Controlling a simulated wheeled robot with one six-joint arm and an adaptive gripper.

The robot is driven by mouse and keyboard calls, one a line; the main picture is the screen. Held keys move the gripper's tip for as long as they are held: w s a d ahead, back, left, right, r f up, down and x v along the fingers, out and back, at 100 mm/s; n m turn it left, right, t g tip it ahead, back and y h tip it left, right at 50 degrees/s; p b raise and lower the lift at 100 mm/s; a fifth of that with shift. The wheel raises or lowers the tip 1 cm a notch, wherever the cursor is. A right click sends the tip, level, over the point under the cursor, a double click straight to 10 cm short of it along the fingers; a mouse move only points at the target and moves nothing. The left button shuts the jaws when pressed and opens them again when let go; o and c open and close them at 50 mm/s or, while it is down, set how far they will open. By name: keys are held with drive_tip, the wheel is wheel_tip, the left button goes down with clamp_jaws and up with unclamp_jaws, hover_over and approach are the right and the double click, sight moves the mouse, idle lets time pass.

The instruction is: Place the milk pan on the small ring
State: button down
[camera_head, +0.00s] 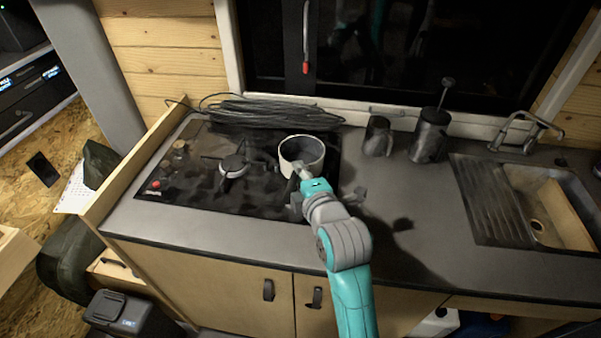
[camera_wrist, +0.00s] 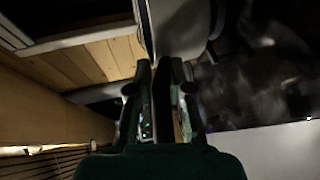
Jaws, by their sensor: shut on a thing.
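The milk pan (camera_head: 302,150), a light grey round pan with a dark inside, is over the right part of the black hob (camera_head: 210,200). Its pale side also shows at the top of the wrist view (camera_wrist: 180,25). My gripper (camera_head: 303,176) is at the pan's near side, shut on its handle; the fingers (camera_wrist: 164,100) show in the wrist view. A burner (camera_head: 232,165) with a pan support is uncovered left of the pan. The pan hides the hob beneath it, so I cannot tell whether it touches a ring, nor which ring is the small one.
A coiled black cable (camera_head: 270,113) lies behind the hob. A dark mug (camera_head: 378,136) and a cylindrical press pot (camera_head: 430,136) stand to the right. The sink (camera_head: 545,205) is at the far right. The counter (camera_head: 420,220) between hob and sink is clear.

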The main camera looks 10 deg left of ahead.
drive_tip(key=c, duration=1.1)
unclamp_jaws()
drive_tip(key=shift+o, duration=0.2)
drive_tip(key=shift+r, duration=0.1)
drive_tip(key=v, duration=1.2)
